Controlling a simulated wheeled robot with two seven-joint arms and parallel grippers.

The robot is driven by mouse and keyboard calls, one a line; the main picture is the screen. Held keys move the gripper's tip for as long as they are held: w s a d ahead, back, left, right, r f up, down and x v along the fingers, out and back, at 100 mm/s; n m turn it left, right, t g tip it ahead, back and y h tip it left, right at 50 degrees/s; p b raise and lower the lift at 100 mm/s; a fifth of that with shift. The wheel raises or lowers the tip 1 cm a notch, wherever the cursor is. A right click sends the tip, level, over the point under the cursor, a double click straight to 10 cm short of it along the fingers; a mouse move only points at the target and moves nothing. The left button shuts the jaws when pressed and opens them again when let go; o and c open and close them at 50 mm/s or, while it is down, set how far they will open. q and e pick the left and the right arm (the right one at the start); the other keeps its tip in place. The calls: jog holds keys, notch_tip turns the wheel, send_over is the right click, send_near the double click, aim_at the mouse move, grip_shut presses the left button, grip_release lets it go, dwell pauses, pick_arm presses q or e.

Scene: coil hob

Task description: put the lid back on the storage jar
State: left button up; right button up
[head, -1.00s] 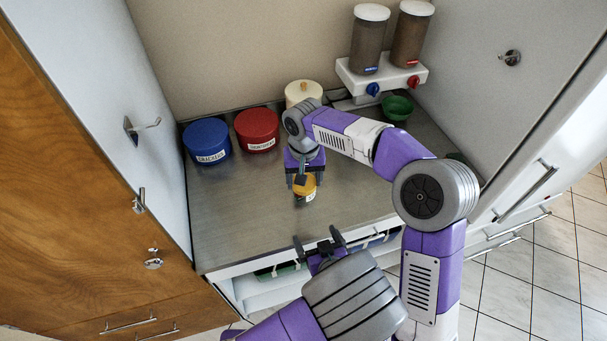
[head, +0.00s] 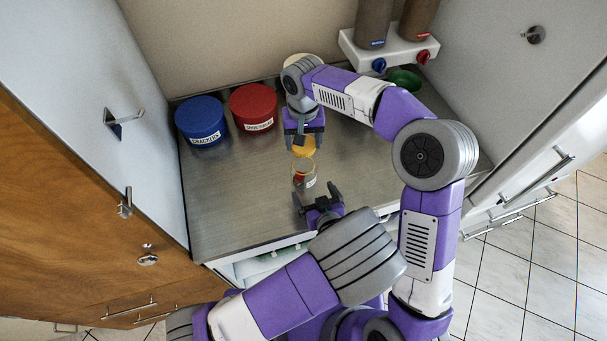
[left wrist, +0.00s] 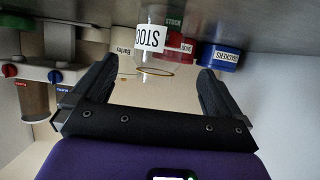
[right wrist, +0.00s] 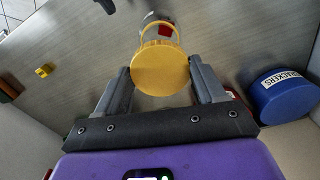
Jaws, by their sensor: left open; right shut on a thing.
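The storage jar (head: 304,180) is a small clear glass jar with a white label, upright on the steel counter, its mouth uncovered and something red showing in it. In the left wrist view, the jar (left wrist: 152,40) appears upside down ahead of my open fingers, with a thin yellowish rim. My left gripper (head: 315,197) is open and empty, just in front of the jar at the counter's front edge. My right gripper (head: 304,141) is shut on the round yellow lid (right wrist: 160,70), which it holds behind the jar in the head view, apart from the mouth.
A blue crackers tub (head: 202,121) and a red tub (head: 254,107) stand at the back left. A cream canister (head: 301,62) is behind my right gripper. The left counter is clear.

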pick_arm(q)
jog(key=x, duration=0.9)
jog(key=c, duration=1.3)
pick_arm(e)
send_over(303, 173)
jog(key=w, duration=0.3)
jog(key=shift+f, duration=2.5)
jog(key=shift+f, duration=0.85)
pick_arm(q)
jog(key=shift+r, duration=0.1)
pick_arm(e)
jog(key=shift+f, duration=0.6)
pick_arm(q)
jog(key=c, duration=0.6)
pick_arm(e)
jog(key=o, duration=0.6)
pick_arm(q)
jog(key=shift+o, duration=0.2)
pick_arm(e)
jog(key=o, duration=0.4)
